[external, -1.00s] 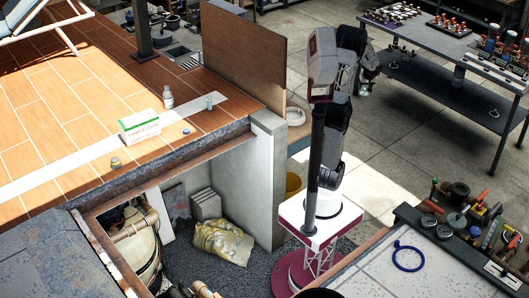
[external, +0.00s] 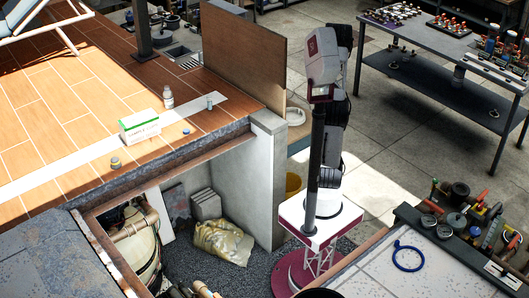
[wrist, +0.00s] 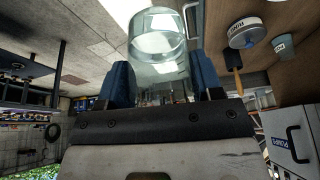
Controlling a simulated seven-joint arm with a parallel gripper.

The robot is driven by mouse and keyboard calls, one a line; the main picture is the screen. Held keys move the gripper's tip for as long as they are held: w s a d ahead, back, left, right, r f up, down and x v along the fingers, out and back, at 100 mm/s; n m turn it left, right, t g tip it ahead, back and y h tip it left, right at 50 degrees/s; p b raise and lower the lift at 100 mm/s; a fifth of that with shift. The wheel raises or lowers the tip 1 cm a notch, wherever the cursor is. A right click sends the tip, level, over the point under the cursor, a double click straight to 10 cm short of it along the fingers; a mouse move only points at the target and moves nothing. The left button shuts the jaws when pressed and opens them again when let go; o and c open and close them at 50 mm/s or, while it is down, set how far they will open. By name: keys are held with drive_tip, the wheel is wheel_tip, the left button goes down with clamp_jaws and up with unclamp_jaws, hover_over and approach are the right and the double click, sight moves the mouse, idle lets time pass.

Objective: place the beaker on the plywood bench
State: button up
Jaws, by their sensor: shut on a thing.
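My gripper (wrist: 163,88) shows in the wrist view with its two blue fingers shut on a clear glass beaker (wrist: 158,42), which has a handle at its right side. The beaker looks empty. A brown wooden surface (wrist: 262,62) at the upper right of the wrist view looks like the plywood bench, though I cannot be sure; the beaker is apart from it. In the external view my gripper and the beaker are hidden behind my arm.
On the brown surface are a round-topped can (wrist: 246,32), a small cup (wrist: 283,46) and a brush-like tool (wrist: 233,62). A box marked PUMP (wrist: 287,140) is nearby. The wrist picture looks upside down. An upright brown panel (external: 243,62) stands left of my arm.

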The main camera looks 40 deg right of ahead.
drive_tip(key=w+a+f+n+y, duration=0.1)
drive_tip(key=w+a+n, duration=0.2)
drive_tip(key=w+a, duration=0.6)
drive_tip(key=w+a+f+n+y, duration=0.1)
drive_tip(key=w+a+f+n, duration=0.1)
drive_tip(key=w+a, duration=0.8)
drive_tip(key=a+n, duration=0.1)
drive_tip(key=a, duration=0.7)
drive_tip(key=shift+a+f+n, duration=0.15)
drive_tip(key=shift+f+n, duration=0.05)
drive_tip(key=shift+n, duration=0.1)
drive_tip(key=shift+w, duration=0.1)
drive_tip(key=shift+f, duration=0.1)
drive_tip(key=shift+f, duration=3.05)
drive_tip(key=shift+f, duration=0.1)
drive_tip(key=shift+f, duration=1.75)
drive_tip(key=shift+f, duration=0.15)
